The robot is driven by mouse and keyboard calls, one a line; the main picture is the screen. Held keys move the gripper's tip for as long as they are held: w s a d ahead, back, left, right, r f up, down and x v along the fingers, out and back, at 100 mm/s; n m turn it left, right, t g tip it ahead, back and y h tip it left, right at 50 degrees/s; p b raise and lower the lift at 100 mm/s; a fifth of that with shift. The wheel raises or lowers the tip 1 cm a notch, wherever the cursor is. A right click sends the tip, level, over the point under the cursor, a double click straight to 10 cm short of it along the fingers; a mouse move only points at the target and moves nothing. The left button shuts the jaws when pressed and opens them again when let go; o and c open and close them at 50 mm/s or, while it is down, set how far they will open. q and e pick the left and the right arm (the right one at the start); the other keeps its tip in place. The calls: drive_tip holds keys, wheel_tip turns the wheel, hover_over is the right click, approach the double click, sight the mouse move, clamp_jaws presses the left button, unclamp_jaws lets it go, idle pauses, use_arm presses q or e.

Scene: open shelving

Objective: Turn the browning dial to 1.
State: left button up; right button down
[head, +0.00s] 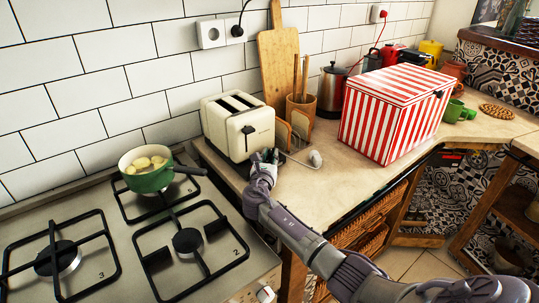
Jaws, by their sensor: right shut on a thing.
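A cream two-slot toaster (224,132) stands upright on the counter beside the stove. Its dark lever (250,131) shows on the end facing me. My right gripper (266,157) is at the lower part of that end, its fingers shut at the toaster. The browning dial is hidden behind the fingers, so its setting cannot be read. My left gripper is not in view.
A green pot (149,178) with yellowish food sits on the stove (90,285) at left. A wooden utensil holder (301,115) and a cutting board (279,70) stand behind the toaster. A red-and-white striped box (392,118) is to the right. Some counter near the front edge is clear.

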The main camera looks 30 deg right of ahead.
drive_tip(key=shift+s+d+n+t+y+p, duration=0.1)
drive_tip(key=shift+n+t+y+p, duration=0.35)
drive_tip(key=shift+y, duration=0.1)
drive_tip(key=shift+s+d+n+t+y+p, duration=0.1)
drive_tip(key=shift+n+t+y+p, duration=0.25)
drive_tip(key=shift+n+t+y, duration=0.15)
drive_tip(key=shift+d+n+t+y, duration=0.1)
drive_tip(key=shift+n+t+y, duration=0.25)
drive_tip(key=shift+n+y, duration=0.4)
drive_tip(key=shift+s+f+n+t+y, duration=0.1)
drive_tip(key=shift+n+t+y, duration=0.35)
drive_tip(key=shift+y, duration=0.45)
drive_tip(key=shift+f+n+t+y, duration=0.1)
drive_tip(key=shift+n+t+y, duration=0.35)
drive_tip(key=shift+y, duration=0.45)
drive_tip(key=shift+r, duration=0.1)
drive_tip(key=c, duration=1.2)
unclamp_jaws()
drive_tip(key=shift+d, duration=0.1)
